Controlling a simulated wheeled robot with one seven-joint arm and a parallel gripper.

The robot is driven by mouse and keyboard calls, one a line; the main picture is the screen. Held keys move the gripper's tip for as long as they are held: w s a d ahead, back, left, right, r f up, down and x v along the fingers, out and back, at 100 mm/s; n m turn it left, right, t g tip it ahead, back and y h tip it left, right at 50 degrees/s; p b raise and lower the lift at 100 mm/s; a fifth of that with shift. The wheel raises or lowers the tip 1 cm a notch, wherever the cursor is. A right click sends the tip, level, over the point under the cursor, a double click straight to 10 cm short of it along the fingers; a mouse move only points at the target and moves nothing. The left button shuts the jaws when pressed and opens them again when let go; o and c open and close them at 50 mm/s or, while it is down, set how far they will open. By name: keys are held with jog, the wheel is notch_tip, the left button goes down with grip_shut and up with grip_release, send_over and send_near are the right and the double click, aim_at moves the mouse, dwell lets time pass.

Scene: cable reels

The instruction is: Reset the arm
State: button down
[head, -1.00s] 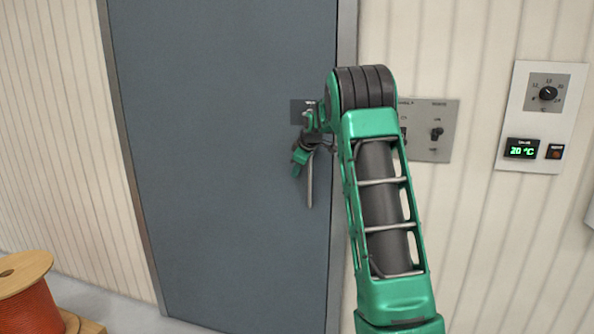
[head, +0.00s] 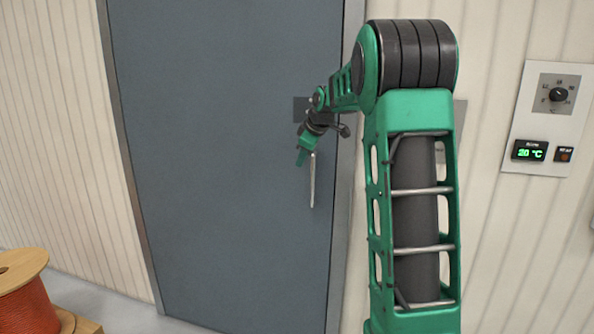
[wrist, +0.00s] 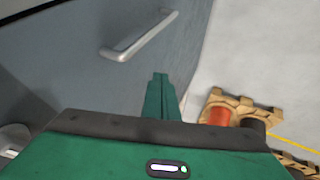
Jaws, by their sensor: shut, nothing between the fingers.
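My gripper (head: 301,160) is small in the head view, at the end of my green arm, in front of the grey door (head: 225,210). It points downward, and its green fingers (wrist: 160,84) are together with nothing between them in the wrist view. The metal door handle (head: 312,185) hangs just below and right of the fingers in the head view. In the wrist view the handle (wrist: 133,44) is apart from the fingertips, up and to the left. My forearm hides part of the wall right of the door.
A thermostat panel (head: 543,118) reading 20 °C is on the wall at right. My arm mostly covers a second switch plate. A cable reel (head: 24,300) with orange cable stands at lower left. Reels on pallets (wrist: 232,112) show in the wrist view, with open floor beyond.

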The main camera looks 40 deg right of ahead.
jog(key=s+a+f+m+g, duration=0.2)
jog(key=s+a+f+m, duration=0.2)
jog(key=s, duration=1.1)
jog(key=s+a+f+m+g+y, duration=0.1)
jog(key=s+a+f+m+g, duration=0.2)
jog(key=s, duration=1.2)
jog(key=s+a+f+m+g, duration=0.2)
jog(key=s+a+f+m, duration=0.4)
jog(key=s, duration=0.9)
jog(key=a+f, duration=0.2)
jog(key=a, duration=0.2)
jog(key=shift+s, duration=0.2)
jog(key=shift+w+d+f, duration=0.1)
jog(key=shift+w+f, duration=0.2)
jog(key=shift+w, duration=0.35)
